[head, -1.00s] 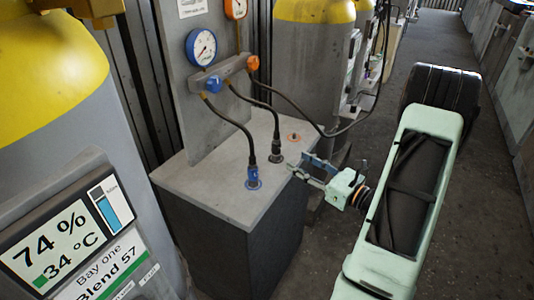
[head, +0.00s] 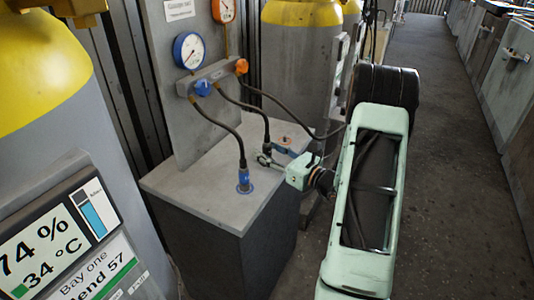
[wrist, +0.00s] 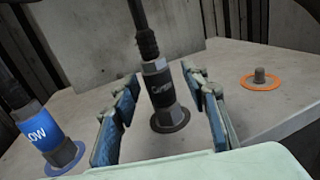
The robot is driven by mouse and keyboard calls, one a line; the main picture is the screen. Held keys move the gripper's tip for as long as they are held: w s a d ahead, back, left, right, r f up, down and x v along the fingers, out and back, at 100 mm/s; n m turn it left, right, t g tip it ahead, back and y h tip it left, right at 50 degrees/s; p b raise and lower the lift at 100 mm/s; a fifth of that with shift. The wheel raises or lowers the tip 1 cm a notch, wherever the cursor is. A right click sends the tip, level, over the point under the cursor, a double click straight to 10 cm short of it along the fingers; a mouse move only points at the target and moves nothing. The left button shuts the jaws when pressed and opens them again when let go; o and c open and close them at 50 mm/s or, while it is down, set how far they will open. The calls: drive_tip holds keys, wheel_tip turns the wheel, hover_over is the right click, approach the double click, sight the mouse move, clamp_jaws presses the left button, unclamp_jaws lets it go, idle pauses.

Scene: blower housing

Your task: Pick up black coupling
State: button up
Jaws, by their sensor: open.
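The black coupling (wrist: 158,85) stands upright on the grey cabinet top in the wrist view, inside a dark ring, with a black hose rising from its top. In the head view the coupling (head: 267,150) is partly hidden by my gripper (head: 270,154). My gripper (wrist: 160,110) is open, with one finger on each side of the coupling. A gap shows between the coupling and each finger in the wrist view.
A blue coupling (head: 243,180), marked "LOW" in the wrist view (wrist: 47,138), stands to the left in its own ring. An orange ring with a short stud (wrist: 262,79) is to the right. Hoses (head: 222,121) run up to a valve block (head: 213,76) on the upright panel.

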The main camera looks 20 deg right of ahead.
sight(269, 141)
clamp_jaws()
drive_tip(key=shift+r, duration=0.1)
idle(0.4)
drive_tip(key=shift+r, duration=0.25)
drive_tip(key=r, duration=0.2)
drive_tip(key=r+p, duration=0.1)
drive_tip(key=shift+s+r, duration=0.25)
drive_tip(key=s+a+r+p, duration=0.2)
drive_tip(key=s+r, duration=0.6)
drive_tip(key=s, duration=0.5)
drive_tip(key=shift+a+r+p, duration=0.3)
drive_tip(key=shift+a+r, duration=0.1)
drive_tip(key=shift+a, duration=0.25)
